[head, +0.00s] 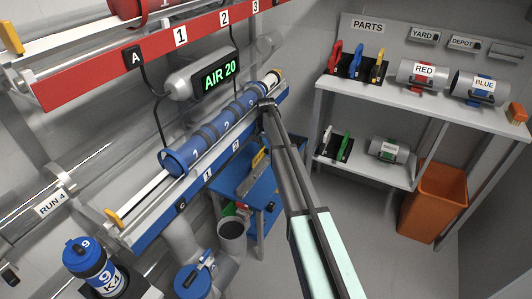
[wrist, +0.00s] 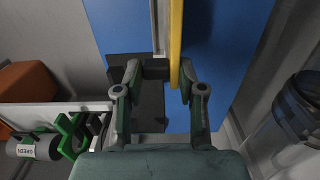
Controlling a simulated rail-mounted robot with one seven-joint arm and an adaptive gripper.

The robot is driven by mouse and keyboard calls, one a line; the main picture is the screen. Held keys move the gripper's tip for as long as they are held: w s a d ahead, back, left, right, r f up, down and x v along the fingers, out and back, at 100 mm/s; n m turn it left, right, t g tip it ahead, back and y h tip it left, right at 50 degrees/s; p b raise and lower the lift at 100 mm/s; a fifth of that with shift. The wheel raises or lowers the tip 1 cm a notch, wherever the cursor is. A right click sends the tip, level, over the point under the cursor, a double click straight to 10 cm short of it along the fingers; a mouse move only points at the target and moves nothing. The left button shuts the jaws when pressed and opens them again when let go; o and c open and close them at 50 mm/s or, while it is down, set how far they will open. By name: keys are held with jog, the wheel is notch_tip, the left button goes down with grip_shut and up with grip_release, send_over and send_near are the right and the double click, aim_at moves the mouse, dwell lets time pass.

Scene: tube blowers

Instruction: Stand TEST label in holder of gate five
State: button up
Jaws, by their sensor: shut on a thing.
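My gripper (wrist: 160,75) is shut on a thin yellow label (wrist: 176,35) in the wrist view. The label shows nearly edge-on as a yellow strip against the inner side of the right finger, and its lettering cannot be read. A dark block also shows between the fingertips; I cannot tell whether it belongs to the label. In the head view a yellow piece (head: 258,158) shows over the blue cart, beside my arm. My fingers are not clear there. No holder marked as gate five can be made out.
The blue cart (head: 230,178) is below the blue rail (head: 200,192), which carries a blue tube (head: 205,140). A red rail (head: 100,72) runs above. At right are a parts shelf (head: 410,108) and an orange bin (head: 435,200). Grey floor lies open between cart and bin.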

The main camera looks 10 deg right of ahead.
aim_at(266, 150)
jog(key=shift+f, duration=1.35)
jog(key=shift+f, duration=0.15)
jog(key=o, duration=1.1)
jog(key=shift+o, duration=0.2)
jog(key=shift+r, duration=2.9)
